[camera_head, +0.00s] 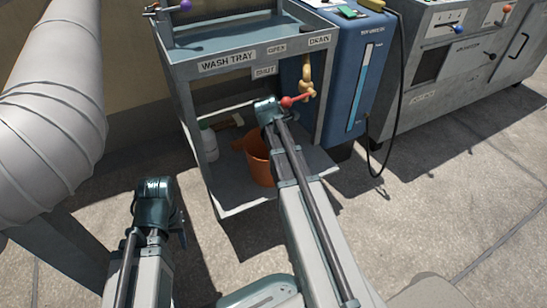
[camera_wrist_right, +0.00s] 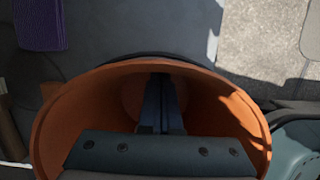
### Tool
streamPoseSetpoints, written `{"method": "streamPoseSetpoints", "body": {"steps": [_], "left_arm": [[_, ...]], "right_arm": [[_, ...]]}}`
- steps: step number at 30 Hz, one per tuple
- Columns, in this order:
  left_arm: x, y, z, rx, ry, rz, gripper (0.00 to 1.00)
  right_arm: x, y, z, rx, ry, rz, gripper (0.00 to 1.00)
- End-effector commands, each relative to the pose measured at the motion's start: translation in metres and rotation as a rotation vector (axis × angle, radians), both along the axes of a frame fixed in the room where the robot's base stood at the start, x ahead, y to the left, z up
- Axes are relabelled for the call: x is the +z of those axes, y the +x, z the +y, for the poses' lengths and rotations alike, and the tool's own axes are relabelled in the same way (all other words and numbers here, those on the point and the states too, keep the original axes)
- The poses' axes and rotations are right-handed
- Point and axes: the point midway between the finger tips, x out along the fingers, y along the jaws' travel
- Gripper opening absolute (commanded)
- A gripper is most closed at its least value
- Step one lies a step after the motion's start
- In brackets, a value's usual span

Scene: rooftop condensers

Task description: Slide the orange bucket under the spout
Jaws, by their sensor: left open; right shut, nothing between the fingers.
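The orange bucket (camera_head: 255,160) stands on the lower shelf (camera_head: 240,206) of the wash tray stand, below and to the left of the brass spout (camera_head: 306,72). A red lever (camera_head: 297,100) shows just below the spout. My right arm crosses in front of the bucket and hides part of it, and its fingers are hidden in the head view. In the right wrist view my right gripper (camera_wrist_right: 161,103) is shut and empty, over or inside the mouth of the bucket (camera_wrist_right: 245,118); contact cannot be told. My left gripper (camera_head: 180,232) is open and empty, pointing down at the lower left.
A white bottle (camera_head: 208,143) stands behind the bucket on the left. A blue tank (camera_head: 360,65) with a hanging black cable (camera_head: 370,150) stands on the right. A grey duct (camera_head: 50,110) fills the left side. Paving (camera_head: 430,210) at the right is clear.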

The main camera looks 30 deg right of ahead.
Motion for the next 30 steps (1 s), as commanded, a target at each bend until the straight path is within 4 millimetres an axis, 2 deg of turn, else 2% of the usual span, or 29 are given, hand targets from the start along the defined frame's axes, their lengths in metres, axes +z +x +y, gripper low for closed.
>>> {"method": "streamPoseSetpoints", "body": {"steps": [11,17,21,30], "left_arm": [[0.0,0.0,0.0,0.0,0.0,0.0,0.5],[0.0,0.0,0.0,0.0,0.0,0.0,0.5],[0.028,0.0,0.0,0.0,0.0,0.0,0.5],[0.071,-0.001,0.0,0.0,0.001,0.003,0.5]], "right_arm": [[0.0,0.0,0.005,0.001,0.0,0.0,0.0],[0.0,0.0,0.036,0.0,0.0,0.0,0.0],[0.028,0.0,0.042,-0.005,-0.001,0.0,0.0],[0.071,0.0,0.053,-0.004,0.0,0.0,0.0]]}}
